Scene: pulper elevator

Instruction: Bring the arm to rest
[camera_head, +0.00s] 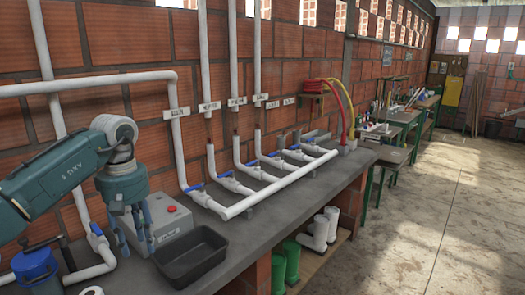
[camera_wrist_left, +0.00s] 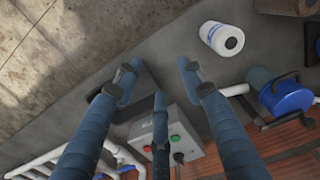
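My left arm comes in from the left in the head view, and its gripper (camera_head: 137,236) points down over the counter. The teal fingers are spread apart with nothing between them. In the left wrist view the gripper (camera_wrist_left: 158,80) shows three blue fingers, open and empty. A grey control box (camera_head: 168,226) stands right by the fingers; I cannot tell whether they touch it. The box also shows in the left wrist view (camera_wrist_left: 185,150), with red and green buttons, partly hidden by the fingers. My right gripper is not in view.
A black tray (camera_head: 190,262) lies on the counter right of the gripper. White pipes with blue valves (camera_head: 228,174) run along the brick wall. A blue-topped container (camera_head: 36,268) stands at the left. A white roll (camera_wrist_left: 222,38) lies nearby. The floor at right is clear.

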